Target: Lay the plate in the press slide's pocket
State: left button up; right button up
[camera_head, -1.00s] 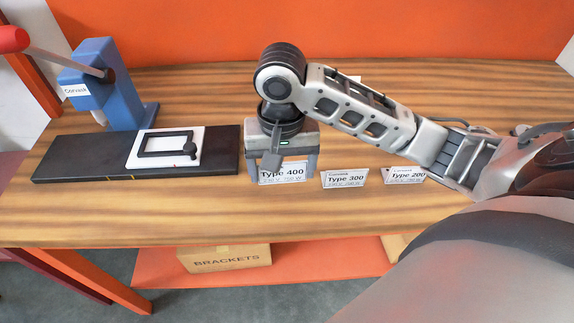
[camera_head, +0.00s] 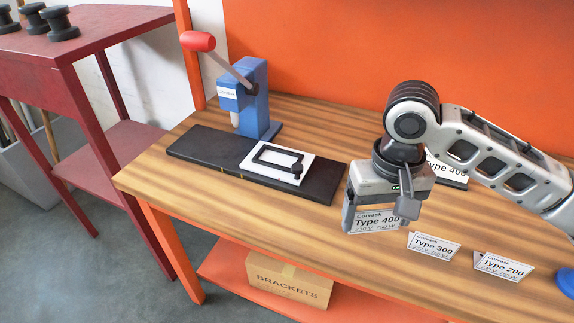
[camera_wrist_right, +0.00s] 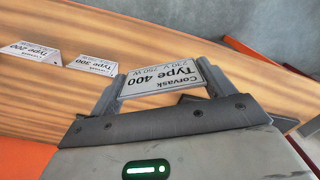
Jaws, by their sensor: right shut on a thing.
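My right gripper (camera_head: 380,215) is shut on the white plate marked Type 400 (camera_head: 376,222), above or at the front part of the bench; the exact height is unclear. In the right wrist view the plate (camera_wrist_right: 160,85) sits between the two fingertips, its print upside down. The blue press (camera_head: 245,100) stands to the left with its red-knobbed lever raised. In front of it is a black base (camera_head: 205,153) bearing the white slide (camera_head: 309,160). A black rectangular frame (camera_head: 262,150) on the slide bounds an empty pocket, with a black knob at its corner. My left gripper is out of view.
Type 300 (camera_head: 433,245) and Type 200 (camera_head: 503,266) plates stand to the right. Another Type 400 sign (camera_head: 447,170) is behind my right gripper. A brackets box (camera_head: 288,282) is below. Bare wood lies between the black base and my gripper.

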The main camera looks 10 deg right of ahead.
aim_at(278, 159)
jog(key=k, duration=1.3)
jog(key=u, duration=0.65)
jog(key=i, duration=0.7)
jog(key=u, duration=0.45)
jog(key=i, duration=0.8)
jog(key=z, duration=1.25)
jog(key=i, duration=0.95)
jog(key=z, duration=0.3)
